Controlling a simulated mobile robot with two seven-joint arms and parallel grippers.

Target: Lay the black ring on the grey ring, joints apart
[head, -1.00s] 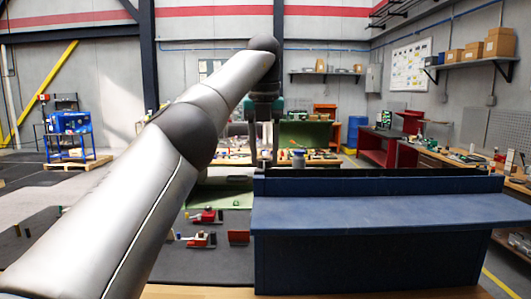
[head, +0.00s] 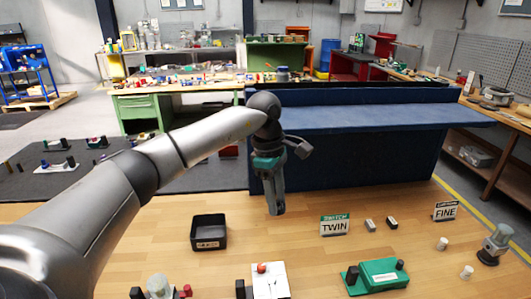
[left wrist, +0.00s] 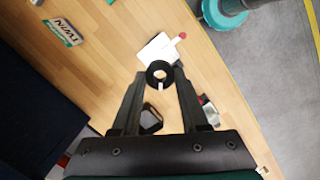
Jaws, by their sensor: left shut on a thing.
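My left gripper (head: 277,210) points down above the wooden table in the head view. In the left wrist view the same gripper (left wrist: 160,73) is shut on the black ring (left wrist: 150,71), held between its fingertips. A small pale mark shows on the ring's lower edge; I cannot tell whether it is the joint. A white plate (left wrist: 153,48) with a red knob lies beyond the ring in that view, and it shows at the head view's front edge (head: 275,285). I cannot make out the grey ring. My right gripper's fingers are not in view.
A black tray (head: 209,243) stands left of my gripper. A TWIN sign (head: 335,225) and FINE sign (head: 446,210) stand to the right. A green fixture (head: 380,275) lies front right, a grey device (head: 495,245) beyond. A blue bench (head: 340,160) stands behind the table.

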